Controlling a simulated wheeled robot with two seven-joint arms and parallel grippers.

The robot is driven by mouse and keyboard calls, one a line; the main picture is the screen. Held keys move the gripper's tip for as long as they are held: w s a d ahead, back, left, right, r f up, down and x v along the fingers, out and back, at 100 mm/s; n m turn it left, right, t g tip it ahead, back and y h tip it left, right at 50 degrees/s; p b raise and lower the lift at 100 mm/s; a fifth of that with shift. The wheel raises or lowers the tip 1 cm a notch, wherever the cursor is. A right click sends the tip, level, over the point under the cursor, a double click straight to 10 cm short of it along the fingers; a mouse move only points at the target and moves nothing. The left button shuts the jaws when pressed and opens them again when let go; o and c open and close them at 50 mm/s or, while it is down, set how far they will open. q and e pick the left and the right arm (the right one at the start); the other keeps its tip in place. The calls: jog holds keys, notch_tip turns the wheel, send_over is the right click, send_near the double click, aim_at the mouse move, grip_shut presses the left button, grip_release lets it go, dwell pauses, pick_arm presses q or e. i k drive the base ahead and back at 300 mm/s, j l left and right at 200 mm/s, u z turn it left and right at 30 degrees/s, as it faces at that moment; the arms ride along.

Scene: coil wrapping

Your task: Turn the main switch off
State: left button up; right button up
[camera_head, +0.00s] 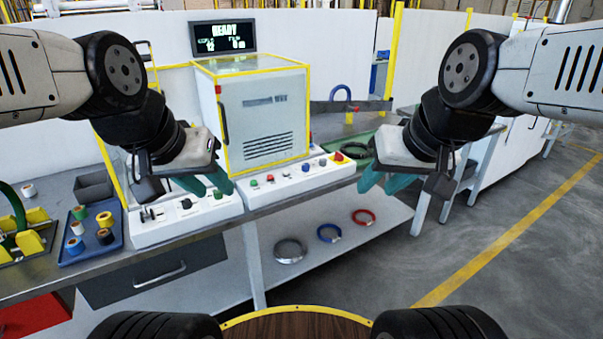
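A white control panel (300,184) runs along the bench front, with a red knob on a yellow base (338,158) at its right end and several small coloured buttons. A second white panel (160,233) on the left carries a black rotary knob (186,203) and small buttons. Which way either knob points is too small to tell. My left gripper (217,194) hangs over the right part of the left panel, teal fingers apart and empty. My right gripper (376,191) is right of the red knob, in front of the bench end, fingers apart and empty.
A yellow-framed machine cabinet (262,120) stands behind the panels, with a lit display (223,38) above. A blue tray (70,250) of tape rolls lies on the left. Several coils rest on the lower shelf (270,275). Open floor lies to the right.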

aim_at(338, 156)
jog(key=i+l+u, duration=0.15)
jog(key=i+l, duration=0.2)
jog(key=i, duration=0.2)
jog(key=i+l+u, duration=0.2)
jog(key=i+l, duration=0.25)
jog(key=i, duration=0.05)
